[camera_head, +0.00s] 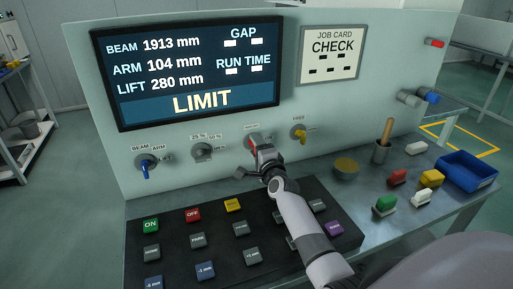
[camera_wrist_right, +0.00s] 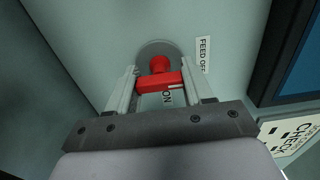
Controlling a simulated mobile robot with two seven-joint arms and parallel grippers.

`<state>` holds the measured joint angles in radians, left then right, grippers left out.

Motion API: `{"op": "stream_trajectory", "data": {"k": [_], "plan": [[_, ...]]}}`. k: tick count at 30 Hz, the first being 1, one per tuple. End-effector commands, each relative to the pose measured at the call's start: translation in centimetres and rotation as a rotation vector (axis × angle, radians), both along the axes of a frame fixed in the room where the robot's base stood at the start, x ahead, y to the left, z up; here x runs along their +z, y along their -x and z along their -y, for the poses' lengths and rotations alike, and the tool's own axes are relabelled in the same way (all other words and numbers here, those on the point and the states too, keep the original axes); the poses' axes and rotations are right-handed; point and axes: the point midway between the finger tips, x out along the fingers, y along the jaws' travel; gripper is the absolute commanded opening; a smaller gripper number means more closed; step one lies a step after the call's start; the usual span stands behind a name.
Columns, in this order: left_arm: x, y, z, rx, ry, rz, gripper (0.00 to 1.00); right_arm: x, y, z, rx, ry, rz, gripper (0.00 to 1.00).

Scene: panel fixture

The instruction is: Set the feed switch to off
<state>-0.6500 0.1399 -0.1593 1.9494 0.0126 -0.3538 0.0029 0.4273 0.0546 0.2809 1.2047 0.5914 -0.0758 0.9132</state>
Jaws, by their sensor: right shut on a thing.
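The red feed switch (camera_wrist_right: 160,82) is on the panel face, with a round grey plate behind it. In the wrist view a "FEED OFF" label (camera_wrist_right: 203,55) is to its right and an "ON" label (camera_wrist_right: 167,97) is just below it, partly covered. The fingers of my right gripper (camera_wrist_right: 160,90) stand on both sides of the red handle and are shut on it. In the head view the switch (camera_head: 253,143) is mostly hidden behind my right gripper (camera_head: 264,154). Which label the handle points to is hard to tell. My left gripper is not in view.
A blue beam/arm switch (camera_head: 147,168), a grey percent selector (camera_head: 202,152) and a yellow switch (camera_head: 299,134) share the row. The display (camera_head: 190,65) reads LIMIT. The button board (camera_head: 180,235) lies below. A blue bin (camera_head: 467,172) and loose blocks stand on the right.

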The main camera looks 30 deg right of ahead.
Motion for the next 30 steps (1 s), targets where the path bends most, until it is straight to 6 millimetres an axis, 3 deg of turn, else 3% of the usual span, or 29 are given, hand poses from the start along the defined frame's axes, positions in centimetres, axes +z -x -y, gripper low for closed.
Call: {"op": "stream_trajectory", "data": {"k": [14,15,17,30], "plan": [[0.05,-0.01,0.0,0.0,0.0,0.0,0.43,0.29,-0.08,0.03,0.0,0.022,0.0,0.21],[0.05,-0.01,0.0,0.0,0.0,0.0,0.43,0.29,-0.08,0.03,0.0,0.022,0.0,0.54],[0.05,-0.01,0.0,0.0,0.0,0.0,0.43,0.28,-0.07,0.04,0.0,0.021,0.0,0.74],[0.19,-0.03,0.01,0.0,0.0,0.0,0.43,0.09,0.54,-0.2,0.001,0.015,-0.002,0.77]]}}
